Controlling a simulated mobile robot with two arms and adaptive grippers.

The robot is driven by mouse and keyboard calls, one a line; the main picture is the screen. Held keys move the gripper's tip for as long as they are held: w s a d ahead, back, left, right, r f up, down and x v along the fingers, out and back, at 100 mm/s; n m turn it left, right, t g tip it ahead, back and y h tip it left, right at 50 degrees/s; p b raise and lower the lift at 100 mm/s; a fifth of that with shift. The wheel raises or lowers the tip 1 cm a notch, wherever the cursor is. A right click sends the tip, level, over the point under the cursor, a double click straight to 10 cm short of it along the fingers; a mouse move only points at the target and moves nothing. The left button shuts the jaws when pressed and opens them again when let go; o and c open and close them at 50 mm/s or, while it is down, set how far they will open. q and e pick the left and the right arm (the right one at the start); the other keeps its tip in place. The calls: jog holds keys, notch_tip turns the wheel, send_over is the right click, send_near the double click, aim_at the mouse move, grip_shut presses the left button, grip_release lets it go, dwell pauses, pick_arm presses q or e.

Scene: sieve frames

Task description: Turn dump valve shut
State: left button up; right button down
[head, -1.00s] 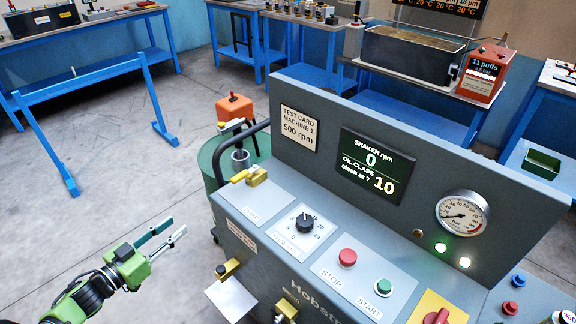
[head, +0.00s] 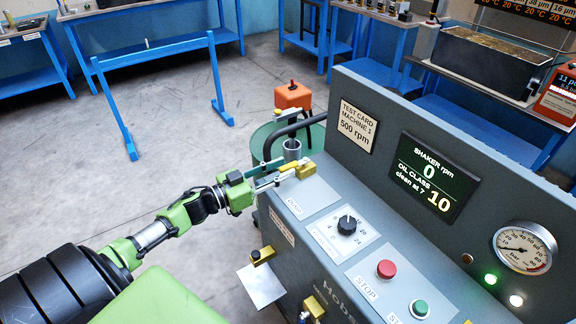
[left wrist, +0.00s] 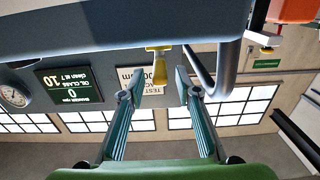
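The dump valve (head: 304,171) is a yellow block with a short yellow lever, on the left end of the console top by the DUMP label (head: 294,206). My left gripper (head: 277,174) has come in from the left, its fingertips close beside the lever. In the left wrist view, which is upside down, the two teal fingers of the left gripper (left wrist: 160,88) are apart. The yellow valve (left wrist: 158,62) shows in the gap, near or just beyond the tips. I cannot tell whether a finger touches it. My right gripper is not in view.
The grey console carries a black dial (head: 347,225), a red stop button (head: 386,269) and a green start button (head: 420,308). A dark bent pipe (head: 290,130) and a metal cup (head: 292,149) stand just behind the valve. Open floor lies to the left.

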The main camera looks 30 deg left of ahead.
aim_at(294, 166)
pick_arm(q)
jog(key=shift+x, duration=1.35)
grip_shut()
jog(key=shift+d, duration=0.15)
